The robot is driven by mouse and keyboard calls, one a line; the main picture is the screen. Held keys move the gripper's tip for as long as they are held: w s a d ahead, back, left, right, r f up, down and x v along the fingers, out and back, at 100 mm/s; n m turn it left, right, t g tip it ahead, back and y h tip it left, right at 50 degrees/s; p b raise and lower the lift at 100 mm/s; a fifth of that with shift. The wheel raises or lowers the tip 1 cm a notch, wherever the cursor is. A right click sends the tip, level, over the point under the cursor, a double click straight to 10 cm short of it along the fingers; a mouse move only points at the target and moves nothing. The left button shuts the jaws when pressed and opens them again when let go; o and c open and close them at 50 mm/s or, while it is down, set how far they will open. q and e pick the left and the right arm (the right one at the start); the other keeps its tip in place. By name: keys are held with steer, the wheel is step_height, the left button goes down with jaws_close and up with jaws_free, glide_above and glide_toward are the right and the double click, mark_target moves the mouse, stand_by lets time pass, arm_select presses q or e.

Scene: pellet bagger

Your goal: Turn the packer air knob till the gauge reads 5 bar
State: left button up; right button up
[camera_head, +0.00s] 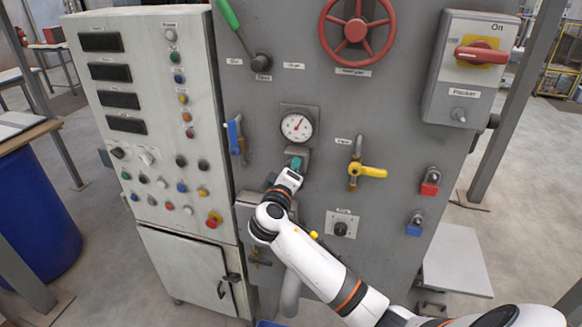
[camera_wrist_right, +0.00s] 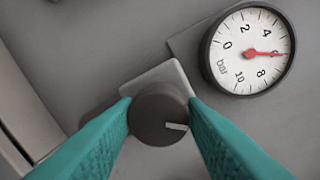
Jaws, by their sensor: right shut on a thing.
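The packer air knob (camera_wrist_right: 160,112) is a dark round knob on a light square plate. Its white pointer mark points right in the wrist view. My right gripper (camera_wrist_right: 160,110) has its teal fingers on both sides of the knob and is shut on it. In the head view the right gripper (camera_head: 295,163) covers the knob, just below the gauge (camera_head: 297,126). The round white gauge also shows in the wrist view (camera_wrist_right: 236,62). Its red needle points right, between the 4 and the 8, covering the marking there. My left gripper is not in view.
On the grey panel, a blue-handled valve (camera_head: 236,137) is left of the gauge and a yellow-handled valve (camera_head: 366,171) is right. A red handwheel (camera_head: 356,28) is above. A small black knob (camera_head: 341,229) is lower right. A button cabinet (camera_head: 150,110) stands left.

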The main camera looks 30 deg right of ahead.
steer(key=shift+n, duration=0.6)
steer(key=shift+p, duration=0.3)
steer(key=o, duration=1)
steer(key=shift+a, duration=0.1)
steer(key=b+v, duration=0.3)
steer(key=v, duration=0.9)
steer(key=shift+b, duration=0.35)
